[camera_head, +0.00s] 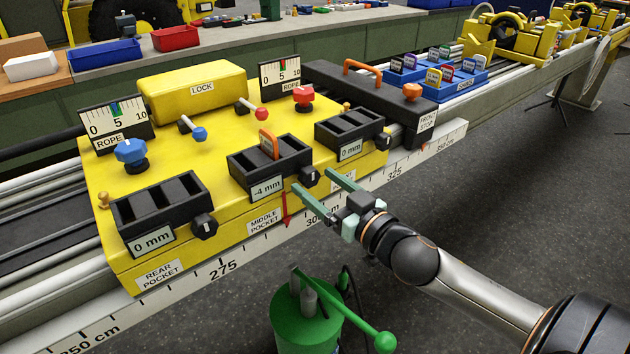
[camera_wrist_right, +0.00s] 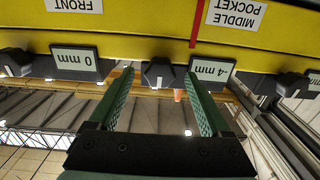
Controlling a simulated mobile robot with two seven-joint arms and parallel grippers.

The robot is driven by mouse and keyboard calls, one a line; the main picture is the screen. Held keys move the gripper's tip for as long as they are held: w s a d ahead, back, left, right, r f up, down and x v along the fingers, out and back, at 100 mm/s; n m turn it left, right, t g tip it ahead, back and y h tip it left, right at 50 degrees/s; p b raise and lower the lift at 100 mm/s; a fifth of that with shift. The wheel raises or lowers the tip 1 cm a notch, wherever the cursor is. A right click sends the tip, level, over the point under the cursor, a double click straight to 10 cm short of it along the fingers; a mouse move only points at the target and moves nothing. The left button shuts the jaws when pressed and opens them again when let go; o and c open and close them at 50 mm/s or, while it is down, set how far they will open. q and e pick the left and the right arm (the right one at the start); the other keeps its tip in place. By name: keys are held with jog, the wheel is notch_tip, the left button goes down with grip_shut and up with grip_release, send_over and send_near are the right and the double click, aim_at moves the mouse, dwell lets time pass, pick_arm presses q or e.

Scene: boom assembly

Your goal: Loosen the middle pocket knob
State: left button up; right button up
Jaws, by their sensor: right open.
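The middle pocket knob (camera_head: 308,177) is a small black knob on the front of the yellow box, right of the middle pocket's "-4 mm" display (camera_head: 267,188). My right gripper (camera_head: 313,179) is open, with its two green fingers pointing at the box, one on each side of this knob. In the right wrist view the knob (camera_wrist_right: 158,73) shows between the tips of the open gripper (camera_wrist_right: 158,77), with a visible gap on both sides. I see no contact. My left gripper is not in view.
The yellow box (camera_head: 190,248) also carries a rear pocket knob (camera_head: 204,226), a front pocket knob (camera_head: 383,141), a blue rope knob (camera_head: 130,151) and a red one (camera_head: 303,95). A white centimetre scale (camera_head: 222,270) runs below. A green handled device (camera_head: 305,318) stands below the rail.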

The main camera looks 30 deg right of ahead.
jog(key=shift+w, duration=0.8)
jog(key=shift+c, duration=0.3)
grip_shut()
